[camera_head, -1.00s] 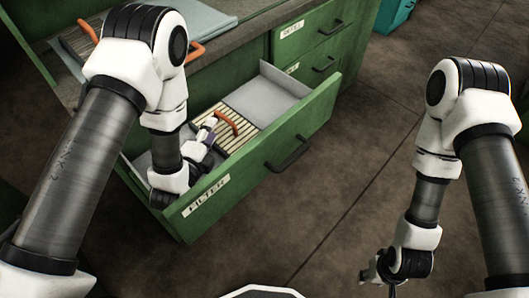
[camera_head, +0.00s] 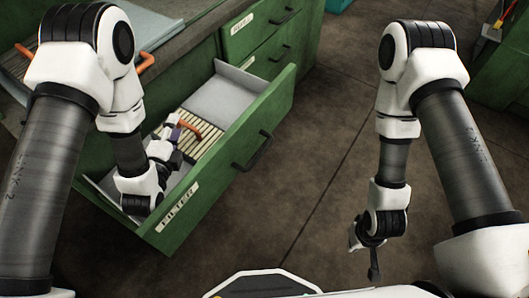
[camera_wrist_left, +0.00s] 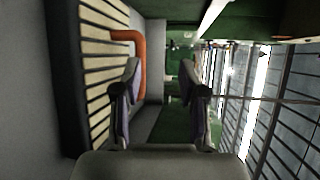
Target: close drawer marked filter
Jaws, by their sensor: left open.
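The green drawer marked FILTER (camera_head: 213,204) stands pulled out of the cabinet, its label (camera_head: 177,207) at the left end of its front and a black handle (camera_head: 253,151) towards the right. Inside it lies a pleated filter (camera_head: 207,143) with an orange handle (camera_head: 188,129). My left gripper (camera_head: 174,134) is open and reaches down into the drawer beside the filter. In the left wrist view its two fingers (camera_wrist_left: 160,95) stand apart with nothing between them, close to the orange handle (camera_wrist_left: 128,36). My right gripper (camera_head: 372,262) hangs over the floor, away from the drawer; its jaws are unclear.
The cabinet has other shut drawers (camera_head: 262,35) beside the open one. On its worktop lie a grey slab (camera_head: 140,22) and another orange-handled item (camera_head: 146,62). The floor (camera_head: 310,180) right of the drawer is clear. Another green unit (camera_head: 505,70) stands at the far right.

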